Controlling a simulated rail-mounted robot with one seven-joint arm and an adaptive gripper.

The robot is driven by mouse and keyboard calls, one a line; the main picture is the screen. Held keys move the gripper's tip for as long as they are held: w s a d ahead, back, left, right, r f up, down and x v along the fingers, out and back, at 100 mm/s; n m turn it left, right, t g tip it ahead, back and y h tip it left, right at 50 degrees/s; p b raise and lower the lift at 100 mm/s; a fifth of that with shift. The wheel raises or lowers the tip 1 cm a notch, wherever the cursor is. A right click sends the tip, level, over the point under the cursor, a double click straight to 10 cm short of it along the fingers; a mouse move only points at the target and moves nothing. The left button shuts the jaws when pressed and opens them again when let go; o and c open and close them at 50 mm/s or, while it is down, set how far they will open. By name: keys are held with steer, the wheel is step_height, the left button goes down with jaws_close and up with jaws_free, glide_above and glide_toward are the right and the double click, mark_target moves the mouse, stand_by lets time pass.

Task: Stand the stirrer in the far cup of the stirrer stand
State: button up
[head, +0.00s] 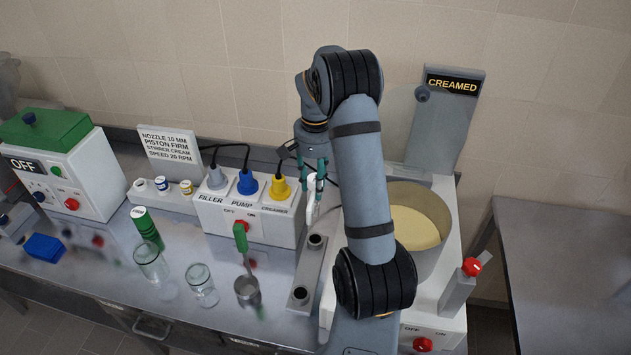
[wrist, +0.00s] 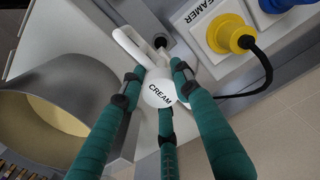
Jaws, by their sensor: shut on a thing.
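The white stirrer (head: 311,184) is held in my gripper (head: 316,172), above the back end of the stirrer stand. In the wrist view the green fingers of my gripper (wrist: 153,82) close around its round top (wrist: 160,94), marked CREAM, and its white lower part (wrist: 132,46) extends beyond them. The stirrer stand (head: 308,266) is a narrow grey bar with a far cup (head: 317,240) and a near cup (head: 299,293), both with dark openings. A dark cup opening (wrist: 160,42) shows beside the stirrer in the wrist view. The stirrer's lower tip is hard to make out.
The filler-pump-creamer plug box (head: 262,225) stands just left of the stand, with cables behind. The round cream tank (head: 437,207) is to the right. My arm covers part of the tank.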

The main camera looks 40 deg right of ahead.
mark_target(315, 210)
steer(key=shift+f+b, duration=3.55)
steer(key=shift+f, duration=1.6)
steer(key=shift+f, duration=0.25)
steer(key=shift+f+b, duration=1.7)
steer(key=shift+b, duration=0.1)
steer(key=shift+f, duration=0.1)
steer(key=o, duration=1.3)
steer(key=shift+o, duration=0.2)
